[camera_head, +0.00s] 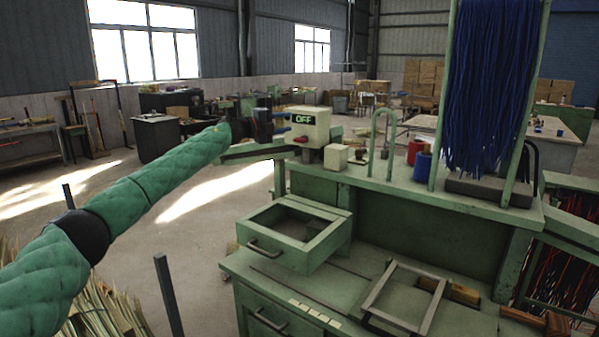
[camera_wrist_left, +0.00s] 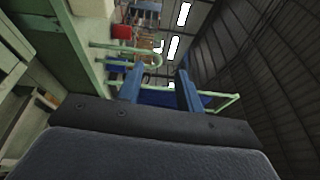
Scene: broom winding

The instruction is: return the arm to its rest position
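My left arm comes in from the left in a green padded sleeve and is stretched out over the floor. My left gripper (camera_head: 279,122) is at its end, beside the cream switch box (camera_head: 318,133) with the "OFF" sign. I cannot tell from the head view whether it touches the box. In the left wrist view the two blue fingers (camera_wrist_left: 160,82) stand apart with nothing between them. My right gripper is not in view.
A green workbench (camera_head: 390,185) holds a raised drawer box (camera_head: 292,236), a small wooden frame (camera_head: 405,297), a red cup (camera_head: 415,152), a blue cup (camera_head: 423,167) and hanging blue strands (camera_head: 492,85). Straw bundles (camera_head: 105,305) stand lower left. Open floor (camera_head: 190,235) lies left of the bench.

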